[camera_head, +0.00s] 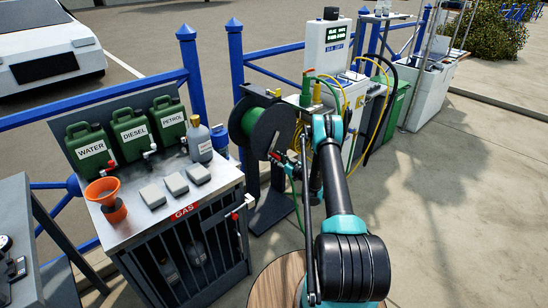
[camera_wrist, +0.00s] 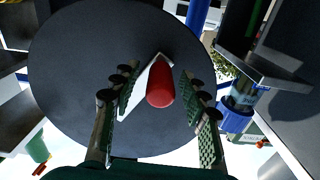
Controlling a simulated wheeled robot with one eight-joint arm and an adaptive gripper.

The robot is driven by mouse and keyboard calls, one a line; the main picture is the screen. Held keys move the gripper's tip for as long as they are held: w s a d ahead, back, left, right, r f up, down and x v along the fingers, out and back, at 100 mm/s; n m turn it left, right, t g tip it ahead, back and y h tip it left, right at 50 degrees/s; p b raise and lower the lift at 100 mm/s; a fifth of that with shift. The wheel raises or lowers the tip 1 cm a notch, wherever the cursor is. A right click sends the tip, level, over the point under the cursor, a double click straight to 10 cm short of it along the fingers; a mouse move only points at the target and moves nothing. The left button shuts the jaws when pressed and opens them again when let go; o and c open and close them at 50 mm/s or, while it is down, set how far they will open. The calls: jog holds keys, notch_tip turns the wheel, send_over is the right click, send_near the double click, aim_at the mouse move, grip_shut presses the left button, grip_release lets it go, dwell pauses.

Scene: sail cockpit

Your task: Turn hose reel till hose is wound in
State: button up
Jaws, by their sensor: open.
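The hose reel (camera_head: 266,124) has dark round side discs and a green hose wound on its core. It stands on a dark post beside the blue railing. In the wrist view the reel's dark disc (camera_wrist: 75,75) fills much of the picture. A red crank knob (camera_wrist: 160,86) on a pale crank arm (camera_wrist: 140,88) sits in front of the disc. My gripper (camera_wrist: 158,100) is open, with one green-padded finger on each side of the knob. A gap shows between each finger and the knob.
A metal counter (camera_head: 144,212) with green jerrycans (camera_head: 130,132), an orange funnel (camera_head: 105,195) and a grey bottle (camera_head: 199,143) stands left of the reel. A white dispenser (camera_head: 327,50) with hoses and a green bin (camera_head: 391,115) stand behind it. Open paving lies to the right.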

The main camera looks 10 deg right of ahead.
grip_shut()
dwell(0.5)
